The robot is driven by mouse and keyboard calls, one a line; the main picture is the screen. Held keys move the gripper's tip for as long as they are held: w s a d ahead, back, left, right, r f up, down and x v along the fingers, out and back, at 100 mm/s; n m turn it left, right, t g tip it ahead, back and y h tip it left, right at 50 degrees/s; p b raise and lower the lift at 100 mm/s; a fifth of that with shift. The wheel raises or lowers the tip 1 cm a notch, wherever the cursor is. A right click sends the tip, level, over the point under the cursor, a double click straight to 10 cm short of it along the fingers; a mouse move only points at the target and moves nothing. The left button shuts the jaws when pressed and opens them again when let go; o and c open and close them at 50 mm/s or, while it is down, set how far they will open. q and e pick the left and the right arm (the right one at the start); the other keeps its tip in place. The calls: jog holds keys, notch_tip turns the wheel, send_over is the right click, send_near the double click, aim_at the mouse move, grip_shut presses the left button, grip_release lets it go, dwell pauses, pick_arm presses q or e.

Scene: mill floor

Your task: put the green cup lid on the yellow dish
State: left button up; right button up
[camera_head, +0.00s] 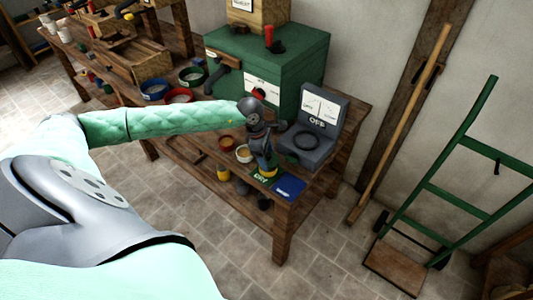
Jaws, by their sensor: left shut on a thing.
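My left arm reaches in from the left over the wooden workbench, and my left gripper (265,163) points down near the bench's front right corner. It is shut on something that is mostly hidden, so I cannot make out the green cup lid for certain. A small yellow patch (269,173) shows right under the fingertips and may be the yellow dish; I cannot tell whether the gripper touches it. My right gripper is not in view.
A green card (261,179) and a blue card (290,187) lie at the bench's front edge. A grey device marked OFF (318,130) stands behind right. Small bowls (244,154) sit left of the gripper. A green hand truck (450,195) stands at right.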

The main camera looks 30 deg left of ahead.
pick_arm(q)
jog(key=shift+f, duration=0.35)
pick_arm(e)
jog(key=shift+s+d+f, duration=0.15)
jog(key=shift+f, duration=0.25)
pick_arm(q)
jog(key=shift+f, duration=0.15)
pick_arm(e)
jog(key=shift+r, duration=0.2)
pick_arm(q)
jog(key=shift+f+b, duration=0.2)
jog(key=shift+b, duration=0.25)
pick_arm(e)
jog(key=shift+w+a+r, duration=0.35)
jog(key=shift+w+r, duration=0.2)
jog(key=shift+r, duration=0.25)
